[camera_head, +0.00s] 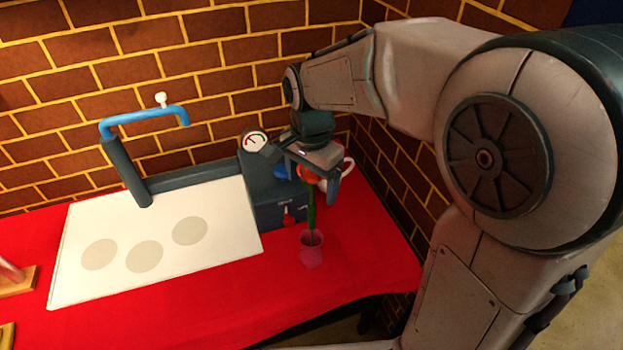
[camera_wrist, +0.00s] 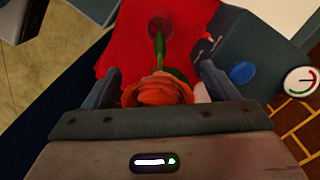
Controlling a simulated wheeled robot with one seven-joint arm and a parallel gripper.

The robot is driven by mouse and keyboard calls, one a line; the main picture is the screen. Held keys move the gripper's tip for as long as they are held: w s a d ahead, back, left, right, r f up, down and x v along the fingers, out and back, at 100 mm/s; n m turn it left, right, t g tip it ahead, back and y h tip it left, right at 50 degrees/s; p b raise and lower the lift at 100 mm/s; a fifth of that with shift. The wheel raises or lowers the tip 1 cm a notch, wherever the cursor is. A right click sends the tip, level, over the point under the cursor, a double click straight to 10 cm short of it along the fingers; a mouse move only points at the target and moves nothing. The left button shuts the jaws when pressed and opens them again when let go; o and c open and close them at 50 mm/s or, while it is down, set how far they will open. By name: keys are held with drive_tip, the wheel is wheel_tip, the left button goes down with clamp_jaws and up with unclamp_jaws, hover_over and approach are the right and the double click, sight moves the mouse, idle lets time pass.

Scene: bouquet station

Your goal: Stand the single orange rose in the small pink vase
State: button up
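The orange rose (camera_head: 307,174) is upright, its bloom between the fingers of my gripper (camera_head: 312,172). Its green stem runs down into the mouth of the small pink vase (camera_head: 311,256), which stands on the red table. In the wrist view the bloom (camera_wrist: 158,90) sits between the two spread fingers of my gripper (camera_wrist: 160,76), with a gap visible on the right side. The stem leads to the translucent vase (camera_wrist: 160,24) below. The stem's lower end is hard to make out through the vase wall.
A dark machine (camera_head: 276,205) with a round dial stands just behind and left of the vase. A white board (camera_head: 110,220) with grey discs lies left. The red table (camera_head: 365,262) is clear right of the vase.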

wheel_tip(320, 180, up, 13)
drive_tip(key=shift+f, duration=0.1)
drive_tip(key=shift+r, duration=0.3)
drive_tip(key=shift+s+d+r, duration=0.1)
drive_tip(key=shift+d, duration=0.1)
drive_tip(key=s+d+f+n+t, duration=0.3)
drive_tip(key=s+d+f+n, duration=0.5)
drive_tip(key=s+d+f, duration=0.3)
drive_tip(key=shift+s+d+f+n, duration=0.3)
drive_tip(key=shift+s+f+n, duration=0.1)
drive_tip(key=shift+s+f, duration=0.25)
idle(0.7)
